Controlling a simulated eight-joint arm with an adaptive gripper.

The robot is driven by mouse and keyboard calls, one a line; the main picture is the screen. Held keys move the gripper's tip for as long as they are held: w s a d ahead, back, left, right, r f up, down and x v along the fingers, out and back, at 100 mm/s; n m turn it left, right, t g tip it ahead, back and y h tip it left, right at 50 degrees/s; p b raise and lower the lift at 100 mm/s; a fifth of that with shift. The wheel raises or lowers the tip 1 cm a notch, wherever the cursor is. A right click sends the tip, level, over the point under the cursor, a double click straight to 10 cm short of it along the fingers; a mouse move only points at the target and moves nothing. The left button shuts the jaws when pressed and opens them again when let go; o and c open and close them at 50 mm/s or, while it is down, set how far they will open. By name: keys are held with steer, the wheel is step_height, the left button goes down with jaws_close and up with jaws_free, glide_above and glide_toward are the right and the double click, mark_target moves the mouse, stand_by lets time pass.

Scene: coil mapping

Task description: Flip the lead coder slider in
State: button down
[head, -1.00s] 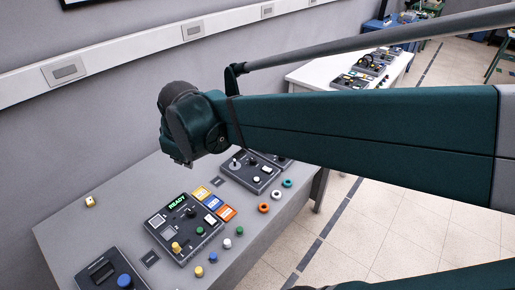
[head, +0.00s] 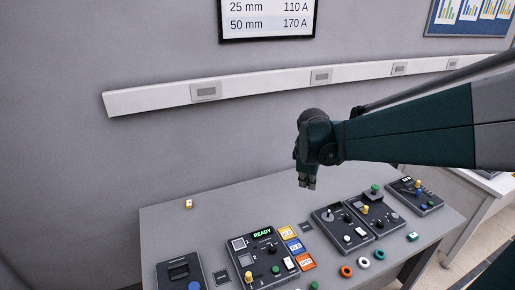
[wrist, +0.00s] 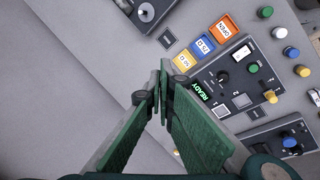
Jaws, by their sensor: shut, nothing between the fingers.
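No label reading "lead coder" is legible, so I cannot tell which control is its slider. A dark panel with a green READY display (head: 262,234) stands on the grey table and carries knobs and buttons; it also shows in the wrist view (wrist: 221,73). To its right in the head view is a dark panel with small levers and knobs (head: 343,228). My gripper (head: 307,184) hangs above the table, behind these panels in the picture. In the wrist view its green fingers (wrist: 160,78) are together and empty, apart from the READY panel.
Yellow, blue and orange cards (head: 296,246) lie beside the READY panel. Loose coloured rings (head: 347,271) lie near the front edge. Another panel (head: 415,196) stands at the right, and one with a blue knob (head: 181,272) at the left. A small yellow-white block (head: 188,203) sits at the back.

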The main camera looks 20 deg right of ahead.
steer(key=d+f+n+g, duration=0.1)
steer(key=d+f+n, duration=0.1)
steer(key=d+f, duration=0.3)
steer(key=w+d+f+n+g, duration=0.1)
steer(key=d+f, duration=0.4)
steer(key=d, duration=0.6)
steer(key=w+d+f+n+g, duration=0.1)
steer(key=d+f+n, duration=0.2)
steer(key=d, duration=0.6)
steer(key=shift+f+g+p, duration=0.3)
steer(key=shift+f+p, duration=0.1)
steer(key=shift+f, duration=0.8)
steer(key=b+x, duration=0.1)
steer(key=x, duration=0.9)
steer(key=shift+w, duration=0.1)
steer(key=shift+s+d, duration=0.15)
steer(key=shift+d, duration=0.35)
steer(key=shift+s+d, duration=0.15)
steer(key=shift+d, duration=0.4)
steer(key=shift+s+d, duration=0.25)
steer(key=shift+d, duration=0.7)
